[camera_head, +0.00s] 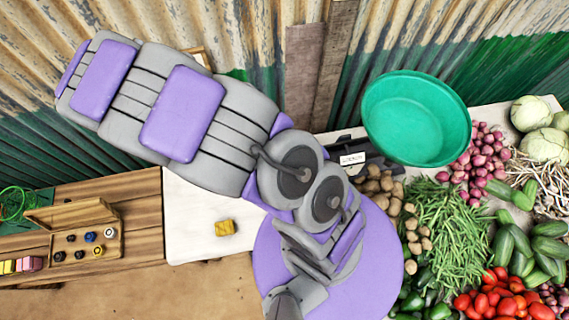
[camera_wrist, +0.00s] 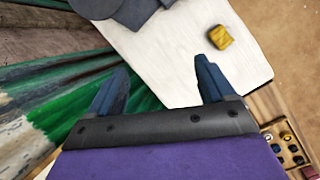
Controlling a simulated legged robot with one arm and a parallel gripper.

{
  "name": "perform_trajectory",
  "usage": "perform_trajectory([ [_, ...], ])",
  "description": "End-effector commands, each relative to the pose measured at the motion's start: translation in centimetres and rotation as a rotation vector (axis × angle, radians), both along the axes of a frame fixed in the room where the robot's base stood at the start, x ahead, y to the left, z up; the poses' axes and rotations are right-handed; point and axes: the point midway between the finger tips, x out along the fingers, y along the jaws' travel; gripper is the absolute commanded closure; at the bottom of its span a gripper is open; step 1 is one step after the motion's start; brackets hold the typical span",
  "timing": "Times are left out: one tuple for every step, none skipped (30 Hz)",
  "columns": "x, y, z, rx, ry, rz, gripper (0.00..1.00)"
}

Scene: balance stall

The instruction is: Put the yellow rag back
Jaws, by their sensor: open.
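The yellow rag (camera_head: 225,228) is a small folded block lying on the white tabletop (camera_head: 190,205), left of my arm in the head view. It also shows in the wrist view (camera_wrist: 220,37), near the top and right of centre, beyond the fingertips. My gripper (camera_wrist: 163,75) has its two dark blue fingers wide apart in the wrist view, with nothing between them. The fingers are apart from the rag. I cannot make out the fingers in the head view, where my arm links cover much of the upper left and middle.
A wooden counter (camera_head: 140,200) at left bears an open box of small weights (camera_head: 117,245). A green basin (camera_head: 385,150) sits over a dark scale (camera_head: 350,158) behind potatoes. Vegetables crowd the right. Corrugated wall (camera_head: 30,60) runs along the back. The white top around the rag is clear.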

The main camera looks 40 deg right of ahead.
Motion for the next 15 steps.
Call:
perform_trajectory([
  [-0.1, -0.8, 1.6, 0.009, -0.013, -0.035, 0.18],
  [-0.3, -1.3, 2.3, 0.011, -0.018, -0.054, 0.18],
  [-0.6, -1.9, 3.4, 0.015, -0.024, -0.078, 0.18],
  [-0.9, -2.3, 4.1, 0.016, -0.025, -0.096, 0.18],
  [-1.2, -2.8, 4.8, 0.019, -0.026, -0.114, 0.18],
  [-1.6, -3.3, 5.8, 0.023, -0.030, -0.138, 0.18],
  [-1.9, -3.7, 6.5, 0.028, -0.034, -0.155, 0.18],
  [-2.3, -4.0, 7.2, 0.032, -0.037, -0.172, 0.18],
  [-2.7, -4.4, 8.1, 0.038, -0.043, -0.195, 0.18],
  [-3.0, -4.7, 8.8, 0.042, -0.048, -0.212, 0.18],
  [-3.4, -5.0, 9.5, 0.046, -0.051, -0.228, 0.18],
  [-4.0, -5.4, 10.3, 0.051, -0.052, -0.249, 0.18],
  [-4.4, -5.6, 10.9, 0.055, -0.054, -0.265, 0.18],
  [-4.9, -5.9, 11.5, 0.059, -0.057, -0.281, 0.18],
  [-5.5, -6.3, 12.2, 0.065, -0.059, -0.302, 0.18],
])
